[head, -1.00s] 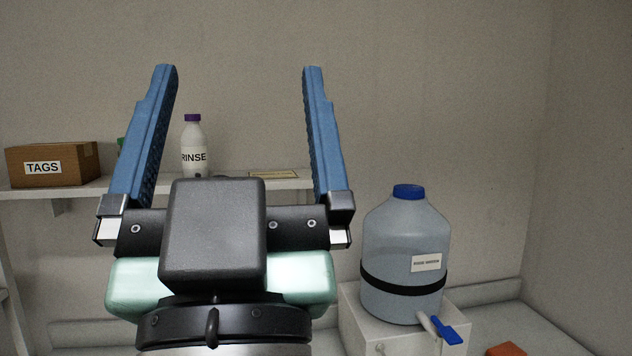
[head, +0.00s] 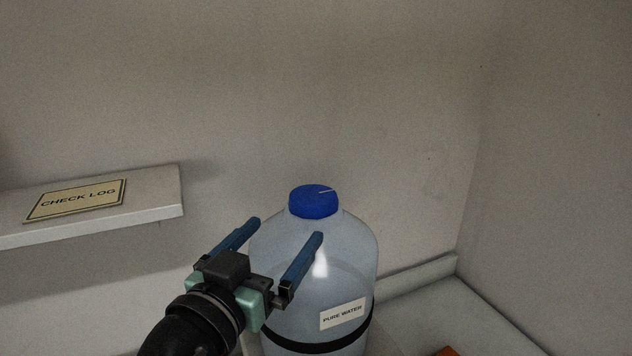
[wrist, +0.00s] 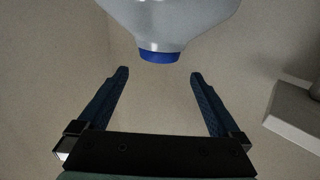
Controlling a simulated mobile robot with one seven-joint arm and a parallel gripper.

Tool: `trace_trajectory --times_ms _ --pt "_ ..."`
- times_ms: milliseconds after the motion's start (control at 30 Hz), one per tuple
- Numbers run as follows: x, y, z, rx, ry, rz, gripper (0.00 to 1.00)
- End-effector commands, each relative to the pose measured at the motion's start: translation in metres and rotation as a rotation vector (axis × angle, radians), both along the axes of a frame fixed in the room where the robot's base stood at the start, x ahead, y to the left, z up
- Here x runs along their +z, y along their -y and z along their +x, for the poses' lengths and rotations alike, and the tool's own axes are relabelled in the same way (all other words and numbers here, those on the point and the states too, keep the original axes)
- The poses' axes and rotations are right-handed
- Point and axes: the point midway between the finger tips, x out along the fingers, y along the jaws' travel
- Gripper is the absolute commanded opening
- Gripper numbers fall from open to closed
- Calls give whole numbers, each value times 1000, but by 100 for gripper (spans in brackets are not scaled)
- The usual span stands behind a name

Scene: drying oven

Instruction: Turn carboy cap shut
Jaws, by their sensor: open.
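The carboy (head: 345,262) is a clear bluish bottle with a black band and a "PURE WATER" label, standing upright at the centre right. Its blue cap (head: 313,202) sits on the neck, with a pale line on its top. My gripper (head: 289,228) is open and empty, in front of the carboy's shoulder and lower in the picture than the cap. In the wrist view, the cap (wrist: 160,56) appears beyond the fingertips, roughly centred between them and apart from both. The carboy's spout is out of view.
A shelf (head: 160,195) with a "CHECK LOG" card (head: 77,200) projects from the wall at left. The right wall stands behind and beside the carboy. The space above the cap is clear.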

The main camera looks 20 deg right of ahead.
Motion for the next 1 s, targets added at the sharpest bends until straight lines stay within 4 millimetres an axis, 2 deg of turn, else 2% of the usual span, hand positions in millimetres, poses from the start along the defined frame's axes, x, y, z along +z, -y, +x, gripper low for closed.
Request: trace_trajectory --times_ms 300,533,733,1000 --pt "5 44 44 -2 -1 1 100" --pt "4 70 74 1 1 1 100" --pt "2 81 86 3 2 1 100" --pt "1 83 89 4 2 1 100"
